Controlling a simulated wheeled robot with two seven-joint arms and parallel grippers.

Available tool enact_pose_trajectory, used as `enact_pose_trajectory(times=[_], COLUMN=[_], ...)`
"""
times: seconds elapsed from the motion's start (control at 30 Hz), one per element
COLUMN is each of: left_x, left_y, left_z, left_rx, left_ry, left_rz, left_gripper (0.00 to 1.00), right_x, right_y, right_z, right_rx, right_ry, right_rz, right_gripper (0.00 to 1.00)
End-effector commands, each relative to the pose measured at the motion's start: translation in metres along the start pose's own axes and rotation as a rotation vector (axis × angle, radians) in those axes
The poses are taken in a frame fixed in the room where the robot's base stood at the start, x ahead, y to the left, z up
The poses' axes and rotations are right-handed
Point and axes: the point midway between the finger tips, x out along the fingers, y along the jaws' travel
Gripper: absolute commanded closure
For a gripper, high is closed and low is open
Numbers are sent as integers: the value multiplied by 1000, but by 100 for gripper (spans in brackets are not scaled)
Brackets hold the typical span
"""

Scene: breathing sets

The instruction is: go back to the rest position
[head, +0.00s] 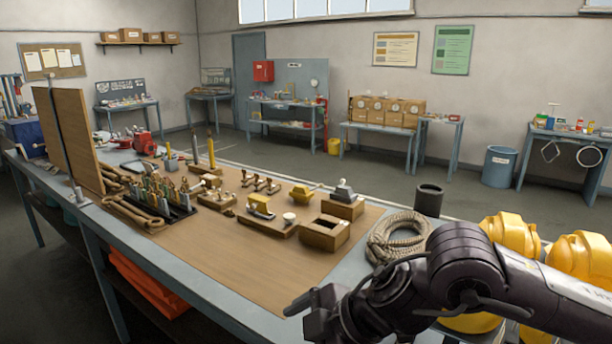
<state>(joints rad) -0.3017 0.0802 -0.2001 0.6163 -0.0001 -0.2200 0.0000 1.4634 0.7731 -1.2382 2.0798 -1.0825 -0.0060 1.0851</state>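My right arm comes in from the right edge and bends over the near end of the workbench (220,312). Its gripper (308,314) points left at the bottom of the head view, close to the bench's front edge. One dark finger shows; the rest is cut off or hidden by the wrist, so whether it is open or shut is unclear. I see nothing held in it. My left arm and gripper are not in view.
A wooden box (325,234) and small fittings stand on a brown mat (262,268). An upright board (75,140) stands at left.

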Motion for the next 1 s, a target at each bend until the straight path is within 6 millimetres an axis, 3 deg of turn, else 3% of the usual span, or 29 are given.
enact_pose_trajectory(times=[0.03, 0.1, 0.23, 0.37, 0.47, 0.57, 0.67, 0.77, 0.87, 1.0], left_x=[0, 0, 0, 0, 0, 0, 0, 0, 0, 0], left_y=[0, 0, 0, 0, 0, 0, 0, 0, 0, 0], left_z=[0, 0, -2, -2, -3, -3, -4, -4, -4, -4], left_rx=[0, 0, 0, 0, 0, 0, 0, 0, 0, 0], left_ry=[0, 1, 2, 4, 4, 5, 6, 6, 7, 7], left_rz=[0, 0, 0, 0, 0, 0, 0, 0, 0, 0], left_gripper=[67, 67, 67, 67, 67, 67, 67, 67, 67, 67], right_x=[16, 29, 41, 40, 34, 27, 21, 18, 16, 13], right_y=[-9, -12, -14, -6, 3, 12, 16, 10, -10, -59], right_z=[-16, -38, -71, -89, -86, -68, -35, 11, 65, 137], right_rx=[-22, -44, -28, 56, 161, 297, 455, 629, 811, 1041], right_ry=[65, 143, 269, 352, 373, 354, 294, 194, 60, -149], right_rz=[18, 71, 189, 327, 433, 530, 609, 662, 683, 657], right_gripper=[0, 0, 0, 0, 0, 0, 0, 0, 0, 0])
